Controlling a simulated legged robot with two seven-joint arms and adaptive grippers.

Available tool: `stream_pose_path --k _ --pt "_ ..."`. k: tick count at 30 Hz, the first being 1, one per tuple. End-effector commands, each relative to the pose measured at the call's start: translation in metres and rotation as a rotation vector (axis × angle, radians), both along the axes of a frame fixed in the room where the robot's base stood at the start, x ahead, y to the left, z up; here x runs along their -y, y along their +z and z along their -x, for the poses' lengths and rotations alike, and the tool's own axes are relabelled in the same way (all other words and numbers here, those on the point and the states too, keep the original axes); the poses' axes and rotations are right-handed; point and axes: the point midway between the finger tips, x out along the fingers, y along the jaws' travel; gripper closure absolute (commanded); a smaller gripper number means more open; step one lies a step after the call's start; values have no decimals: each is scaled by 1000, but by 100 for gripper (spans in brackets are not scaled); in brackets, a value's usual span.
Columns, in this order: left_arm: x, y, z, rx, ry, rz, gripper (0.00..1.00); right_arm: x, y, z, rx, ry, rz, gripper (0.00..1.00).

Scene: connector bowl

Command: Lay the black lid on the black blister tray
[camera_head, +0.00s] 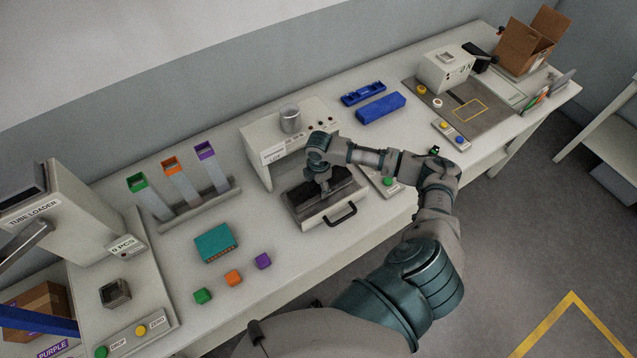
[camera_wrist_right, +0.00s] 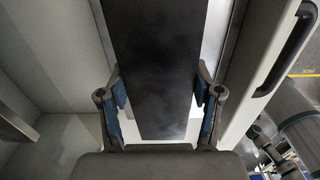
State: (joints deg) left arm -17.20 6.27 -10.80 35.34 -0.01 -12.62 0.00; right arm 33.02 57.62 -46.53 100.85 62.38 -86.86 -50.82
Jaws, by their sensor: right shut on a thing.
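The black lid (camera_wrist_right: 155,60) is a long flat dark slab between the two fingers of my right gripper (camera_wrist_right: 160,100) in the right wrist view. The fingers are shut on its long sides. In the head view my right gripper (camera_head: 324,187) points down over the pulled-out drawer of the grey machine. Black surfaces (camera_head: 342,190) show in the drawer on both sides of the gripper. I cannot tell lid from black blister tray there, nor whether the lid touches the tray. My left gripper is not in view.
The drawer (camera_head: 325,217) has a black handle (camera_head: 341,215) at its front. A teal block (camera_head: 215,243) and small coloured cubes (camera_head: 233,278) lie to the left. Blue trays (camera_head: 381,108) lie to the right.

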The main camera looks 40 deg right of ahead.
Motion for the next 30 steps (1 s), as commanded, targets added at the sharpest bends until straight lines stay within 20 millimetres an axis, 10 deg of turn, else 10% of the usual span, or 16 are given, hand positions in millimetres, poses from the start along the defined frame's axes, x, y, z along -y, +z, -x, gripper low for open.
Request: stream_pose_path --k 6,7,10,23,30 --pt "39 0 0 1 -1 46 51 -1 0 0 2 1 2 100" --pt "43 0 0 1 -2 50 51 0 1 0 1 0 5 33" --pt "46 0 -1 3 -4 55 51 -1 2 0 1 -3 9 8" --pt "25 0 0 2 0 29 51 1 7 -1 4 -2 6 6" --pt "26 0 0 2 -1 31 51 -1 53 -2 7 -1 7 6"
